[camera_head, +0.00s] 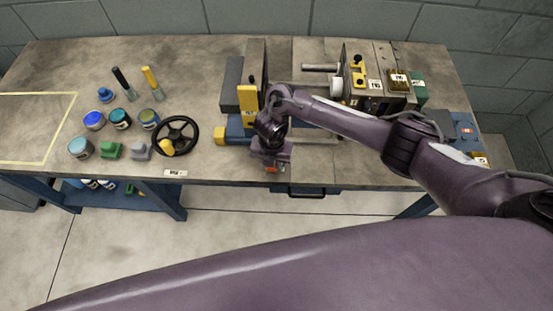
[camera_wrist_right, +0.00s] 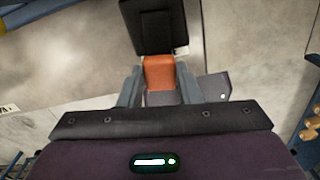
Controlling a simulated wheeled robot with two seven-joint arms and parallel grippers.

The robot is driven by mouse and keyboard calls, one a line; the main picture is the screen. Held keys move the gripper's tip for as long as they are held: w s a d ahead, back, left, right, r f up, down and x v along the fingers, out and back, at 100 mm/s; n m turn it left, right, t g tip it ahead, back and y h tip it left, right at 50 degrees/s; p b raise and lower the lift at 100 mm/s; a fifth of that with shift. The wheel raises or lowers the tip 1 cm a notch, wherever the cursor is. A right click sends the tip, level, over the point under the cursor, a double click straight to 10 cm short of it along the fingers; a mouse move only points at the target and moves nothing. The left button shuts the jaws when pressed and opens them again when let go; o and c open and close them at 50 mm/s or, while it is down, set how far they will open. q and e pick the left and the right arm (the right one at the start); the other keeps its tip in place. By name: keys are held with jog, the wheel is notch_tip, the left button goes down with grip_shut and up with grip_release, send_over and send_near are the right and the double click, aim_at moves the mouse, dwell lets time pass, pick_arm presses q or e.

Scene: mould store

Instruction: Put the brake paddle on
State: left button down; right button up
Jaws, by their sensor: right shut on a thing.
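The brake paddle appears to be the piece with an orange grip (camera_wrist_right: 159,75) and a dark, flat pad (camera_wrist_right: 154,27) in the right wrist view. My right gripper (camera_wrist_right: 160,84) is shut on the orange grip, one finger on each side. In the head view my right gripper (camera_head: 272,164) is over the front edge of the bench, with a little orange (camera_head: 271,170) showing at its tip. The pad is hidden there. A yellow upright (camera_head: 248,104) with a label stands just behind and left of this gripper. My left gripper is not in view.
The bench (camera_head: 210,70) carries a black handwheel (camera_head: 190,121), several paint pots (camera_head: 94,120) and two upright handled tools (camera_head: 122,82) at left. A machine block (camera_head: 372,84) stands at right behind my arm. A yellow-outlined area (camera_head: 30,125) is empty at far left.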

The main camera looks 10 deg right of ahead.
jog(key=m, duration=0.1)
jog(key=a+m, duration=0.1)
jog(key=shift+w+r+m+p, duration=0.1)
jog(key=shift+w+m+p, duration=0.2)
jog(key=shift+m+p, duration=0.1)
jog(key=shift+w+a+m+p, duration=0.25)
jog(key=shift+w+m, duration=0.05)
jog(key=shift+m, duration=0.55)
jog(key=shift+w+a+m+p, duration=0.2)
jog(key=shift+w+a+m, duration=0.05)
jog(key=shift+m, duration=0.6)
jog(key=o, duration=1)
notch_tip(320, 180, up, 8)
jog(key=shift+f, duration=0.15)
